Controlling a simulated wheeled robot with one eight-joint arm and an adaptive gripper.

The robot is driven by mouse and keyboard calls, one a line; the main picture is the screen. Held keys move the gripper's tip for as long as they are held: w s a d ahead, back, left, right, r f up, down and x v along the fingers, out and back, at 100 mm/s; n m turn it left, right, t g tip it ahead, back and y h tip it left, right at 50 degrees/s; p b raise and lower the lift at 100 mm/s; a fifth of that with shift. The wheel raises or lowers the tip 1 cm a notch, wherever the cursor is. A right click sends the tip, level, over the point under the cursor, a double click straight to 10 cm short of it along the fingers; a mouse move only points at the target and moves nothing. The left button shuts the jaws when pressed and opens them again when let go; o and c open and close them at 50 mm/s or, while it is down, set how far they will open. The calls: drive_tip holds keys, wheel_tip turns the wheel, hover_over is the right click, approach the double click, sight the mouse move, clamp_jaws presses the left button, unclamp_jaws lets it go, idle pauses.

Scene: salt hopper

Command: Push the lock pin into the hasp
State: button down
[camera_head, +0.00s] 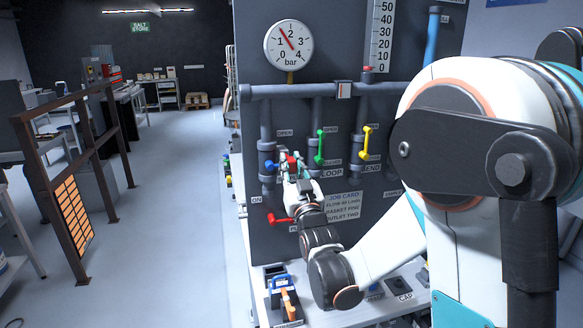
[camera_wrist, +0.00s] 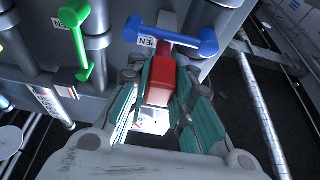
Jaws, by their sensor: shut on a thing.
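My gripper (camera_head: 291,172) is raised in front of the grey panel, beside the blue valve handle. It is shut on a red block, which I take for the lock pin (camera_wrist: 160,82); the red also shows in the head view (camera_head: 292,157). In the wrist view the green-padded fingers (camera_wrist: 161,95) lie on both sides of it. Its far end points toward the blue handle (camera_wrist: 172,38), also seen left of the gripper in the head view (camera_head: 269,165). I cannot tell whether pin and handle touch. I cannot make out the hasp for certain.
A green handle (camera_head: 320,146) and a yellow handle (camera_head: 366,142) stand to the right on vertical pipes. A red handle (camera_head: 285,219) is below. A job card (camera_head: 343,205) hangs on the panel. A blue and orange item (camera_head: 284,290) sits on the ledge. The floor at left is open.

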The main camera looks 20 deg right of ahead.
drive_tip(key=shift+w, duration=0.55)
drive_tip(key=c, duration=1.3)
unclamp_jaws()
drive_tip(key=shift+c, duration=0.2)
drive_tip(key=o, duration=0.5)
drive_tip(key=shift+s, duration=0.1)
drive_tip(key=shift+b+v, duration=1.1)
drive_tip(key=shift+v, duration=1.8)
